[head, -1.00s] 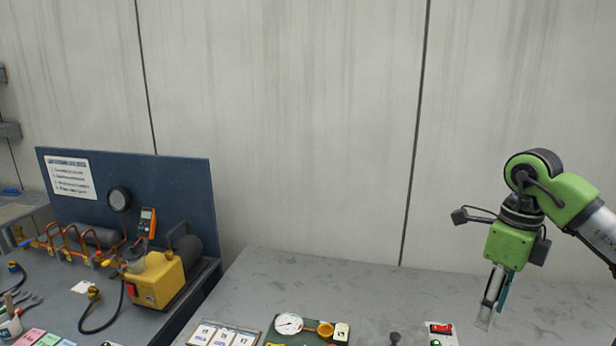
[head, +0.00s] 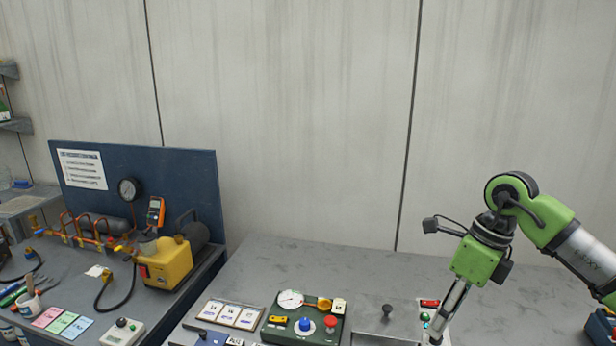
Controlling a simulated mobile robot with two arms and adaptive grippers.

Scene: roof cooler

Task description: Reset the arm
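My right arm comes in from the right in the head view. Its green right gripper (head: 434,335) hangs tilted down over the right part of the grey bench (head: 320,260), near a small panel with red and green buttons (head: 428,304). Its fingers show edge-on and run toward the bottom edge, so I cannot tell whether they are open or shut. I see no object held in them. My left gripper is not in view.
A green control box (head: 307,318) with a gauge and knobs stands at the front middle, beside a tray of white cards (head: 231,314). A yellow pump (head: 166,262) stands left before a blue board (head: 180,180). The bench's back middle is clear.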

